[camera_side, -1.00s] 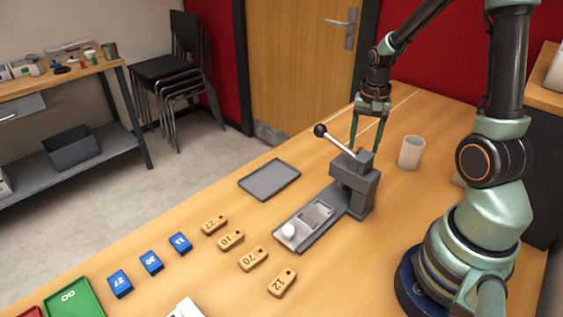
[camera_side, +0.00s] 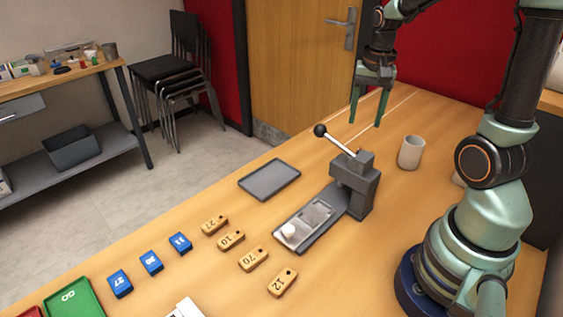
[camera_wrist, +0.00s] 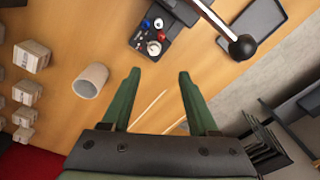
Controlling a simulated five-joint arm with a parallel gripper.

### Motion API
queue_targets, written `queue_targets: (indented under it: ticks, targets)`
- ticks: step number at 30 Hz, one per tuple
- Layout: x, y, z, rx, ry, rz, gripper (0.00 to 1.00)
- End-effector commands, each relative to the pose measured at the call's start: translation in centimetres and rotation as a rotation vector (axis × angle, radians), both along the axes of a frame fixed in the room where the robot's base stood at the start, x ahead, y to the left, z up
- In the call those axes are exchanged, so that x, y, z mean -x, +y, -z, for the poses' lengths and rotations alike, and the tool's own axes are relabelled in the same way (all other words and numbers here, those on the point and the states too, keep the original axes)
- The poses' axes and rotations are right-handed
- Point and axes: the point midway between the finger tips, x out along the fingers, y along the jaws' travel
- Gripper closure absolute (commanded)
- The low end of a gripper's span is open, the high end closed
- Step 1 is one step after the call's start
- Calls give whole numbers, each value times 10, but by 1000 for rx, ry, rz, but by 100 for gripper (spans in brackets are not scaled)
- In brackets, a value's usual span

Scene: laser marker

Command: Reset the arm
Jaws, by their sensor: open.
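My gripper (camera_side: 365,108) is open and empty, above the table beyond the laser marker. Its two green fingers are spread apart in the wrist view (camera_wrist: 157,75). The grey laser marker (camera_side: 357,185) stands on the table, with a lever (camera_side: 335,140) that ends in a black ball. The lever and its ball also show close at the top of the wrist view (camera_wrist: 242,47). My gripper is apart from the lever.
A beige cup (camera_side: 411,152) stands right of the marker, and a flat grey tray (camera_side: 269,179) lies left of it. Wooden number tags (camera_side: 253,259) and blue tags (camera_side: 151,262) lie in front. Several pale blocks (camera_wrist: 32,55) show in the wrist view.

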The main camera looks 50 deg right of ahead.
Motion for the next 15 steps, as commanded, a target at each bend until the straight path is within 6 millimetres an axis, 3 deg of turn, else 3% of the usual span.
queue_targets:
  ticks: [6, 15]
  targets:
    - [-5, 63, -39, 84, -134, -352, 40]
    - [12, 139, -71, 203, -315, -824, 40]
